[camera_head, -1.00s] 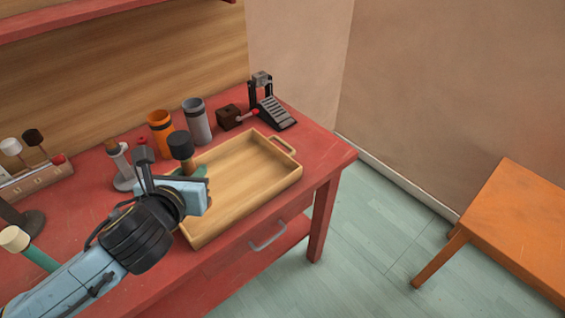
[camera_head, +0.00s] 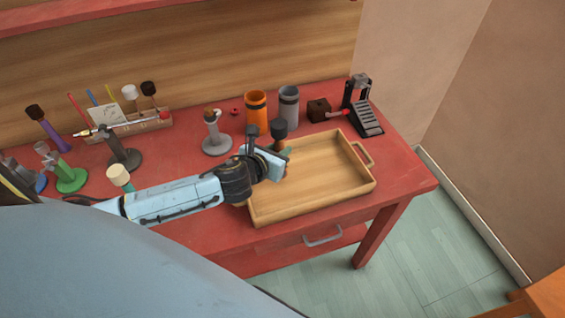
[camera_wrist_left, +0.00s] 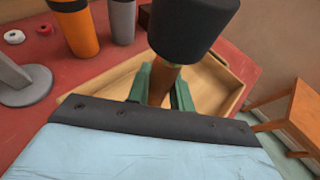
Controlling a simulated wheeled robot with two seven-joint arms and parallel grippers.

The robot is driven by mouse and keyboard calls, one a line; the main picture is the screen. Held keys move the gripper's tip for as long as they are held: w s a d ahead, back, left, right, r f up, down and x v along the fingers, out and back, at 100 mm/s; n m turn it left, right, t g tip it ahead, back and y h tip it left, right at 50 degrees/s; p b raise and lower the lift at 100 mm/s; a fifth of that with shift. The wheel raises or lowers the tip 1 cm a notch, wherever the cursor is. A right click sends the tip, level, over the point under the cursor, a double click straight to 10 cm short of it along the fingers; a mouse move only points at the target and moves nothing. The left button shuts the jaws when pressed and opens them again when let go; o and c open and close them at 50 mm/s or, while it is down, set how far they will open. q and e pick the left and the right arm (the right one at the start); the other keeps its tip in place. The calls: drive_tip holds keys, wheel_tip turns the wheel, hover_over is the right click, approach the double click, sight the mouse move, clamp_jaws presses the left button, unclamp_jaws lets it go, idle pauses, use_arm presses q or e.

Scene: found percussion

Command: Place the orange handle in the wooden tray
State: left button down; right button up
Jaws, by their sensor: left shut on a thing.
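The orange handle (camera_wrist_left: 162,82) shows in the left wrist view as an orange-brown shaft under a wide black head (camera_wrist_left: 190,28). My left gripper (camera_wrist_left: 160,95) is shut on it with its green fingers. In the head view the black head (camera_head: 279,128) stands upright above my left gripper (camera_head: 283,153), at the far left part of the wooden tray (camera_head: 325,172). The tray looks empty. The lower end of the handle is hidden, so I cannot tell whether it touches the tray. My right gripper is not in view.
Behind the tray stand an orange cup (camera_head: 256,110) and a grey cup (camera_head: 289,106). A dark box (camera_head: 319,109) and a black pedal (camera_head: 364,116) are at the back right. A grey stand (camera_head: 215,138) and other stands with mallets are to the left.

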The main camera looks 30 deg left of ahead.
use_arm(q)
drive_tip(key=shift+f+b, duration=0.5)
drive_tip(key=shift+f, duration=1.5)
drive_tip(key=c, duration=1.2)
unclamp_jaws()
drive_tip(key=shift+f, duration=0.15)
drive_tip(key=shift+c, duration=0.2)
drive_tip(key=shift+r, duration=0.25)
drive_tip(key=p+v, duration=0.1)
drive_tip(key=v, duration=1.1)
drive_tip(key=shift+f, duration=0.15)
